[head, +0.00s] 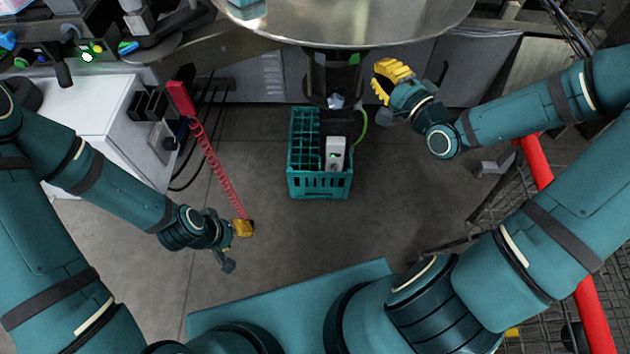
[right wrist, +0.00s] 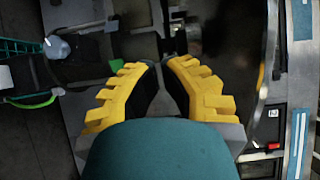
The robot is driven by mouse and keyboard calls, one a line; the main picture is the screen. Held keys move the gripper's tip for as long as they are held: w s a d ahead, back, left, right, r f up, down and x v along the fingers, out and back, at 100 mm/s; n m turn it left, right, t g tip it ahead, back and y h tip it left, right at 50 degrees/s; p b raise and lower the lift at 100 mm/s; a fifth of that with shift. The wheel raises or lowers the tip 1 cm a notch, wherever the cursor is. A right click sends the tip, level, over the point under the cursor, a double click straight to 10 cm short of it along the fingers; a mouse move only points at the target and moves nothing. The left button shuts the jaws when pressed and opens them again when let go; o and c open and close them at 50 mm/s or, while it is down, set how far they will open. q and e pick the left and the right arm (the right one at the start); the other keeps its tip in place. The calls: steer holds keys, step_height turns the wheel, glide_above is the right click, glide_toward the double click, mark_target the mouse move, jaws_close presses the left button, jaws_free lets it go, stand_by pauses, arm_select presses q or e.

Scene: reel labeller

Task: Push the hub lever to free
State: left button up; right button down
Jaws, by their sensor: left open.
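A large silver reel disc (head: 350,22) fills the top middle of the head view, with a dark hub column (head: 333,75) beneath it. I cannot make out the hub lever for certain in either view. My right gripper (head: 384,82) has yellow ribbed fingers and is just below the disc's right side, beside the column and apart from it. In the right wrist view its fingers (right wrist: 162,68) come together at the tips with nothing visible between them. My left gripper (head: 238,247) is open and low over the floor at left, well away from the reel.
A teal crate (head: 320,187) with a white device (head: 335,154) stands on the floor below the column. A cart with a red bar (head: 537,160) stands at right.

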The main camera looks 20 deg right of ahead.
steer(key=s+a+f+n+g+p, duration=0.2)
steer(key=a+f+n+g+p, duration=0.4)
steer(key=a+f, duration=0.5)
steer(key=s+a+f+n+g+h, duration=0.1)
steer(key=s+a+f+n+g, duration=0.6)
steer(key=s+f+g, duration=0.2)
steer(key=s+f, duration=0.1)
steer(key=s, duration=0.1)
steer(key=shift+s+a+f+g, duration=0.15)
steer(key=shift+s+a+g, duration=0.15)
steer(key=shift+s+a, duration=0.1)
steer(key=shift+d, duration=0.2)
